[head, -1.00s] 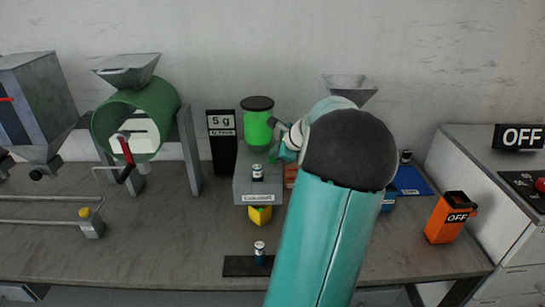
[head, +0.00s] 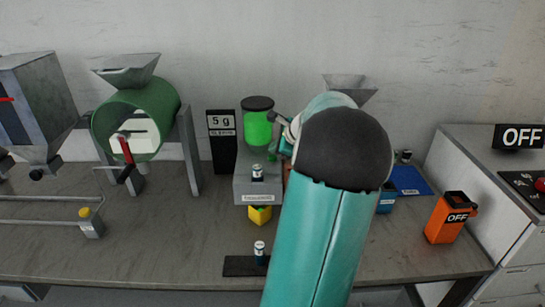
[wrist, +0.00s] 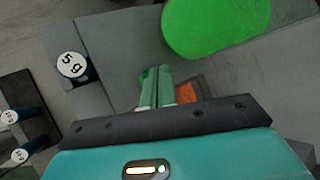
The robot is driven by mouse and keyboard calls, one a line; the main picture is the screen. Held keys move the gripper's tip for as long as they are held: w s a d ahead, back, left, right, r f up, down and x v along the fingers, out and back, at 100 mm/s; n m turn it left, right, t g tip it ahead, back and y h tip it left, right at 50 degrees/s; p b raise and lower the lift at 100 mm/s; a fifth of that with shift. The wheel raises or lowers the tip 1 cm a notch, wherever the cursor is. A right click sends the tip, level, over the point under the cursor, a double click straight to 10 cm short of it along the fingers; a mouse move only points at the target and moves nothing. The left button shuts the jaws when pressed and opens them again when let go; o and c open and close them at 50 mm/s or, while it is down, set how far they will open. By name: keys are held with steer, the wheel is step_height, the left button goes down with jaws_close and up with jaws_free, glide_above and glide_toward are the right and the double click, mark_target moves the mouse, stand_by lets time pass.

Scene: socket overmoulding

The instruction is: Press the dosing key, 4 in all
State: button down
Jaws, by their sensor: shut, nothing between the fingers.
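The doser has a grey base (head: 243,188) with a bright green jar (head: 257,130) on top. The jar also shows large in the wrist view (wrist: 215,25). My gripper (head: 272,155) is at the right of the doser, just below the jar. In the wrist view its closed teal fingers (wrist: 154,82) point down over the grey base, beside a small orange patch (wrist: 188,92).
A black sign (head: 222,142) reading "5 g" stands left of the doser. A yellow piece (head: 260,215) is below its front. A dark mat (head: 238,266) bears another small weight (head: 259,251). My arm hides the middle right.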

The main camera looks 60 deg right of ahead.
mark_target(275, 157)
steer(key=shift+r, duration=0.1)
steer(key=shift+r, duration=2.4)
steer(key=shift+r, duration=0.1)
stand_by(0.8)
step_height(275, 157, up, 4)
steer(key=shift+f, duration=0.2)
stand_by(0.4)
steer(key=shift+f, duration=4.45)
steer(key=shift+f, duration=0.15)
steer(key=shift+f, duration=0.25)
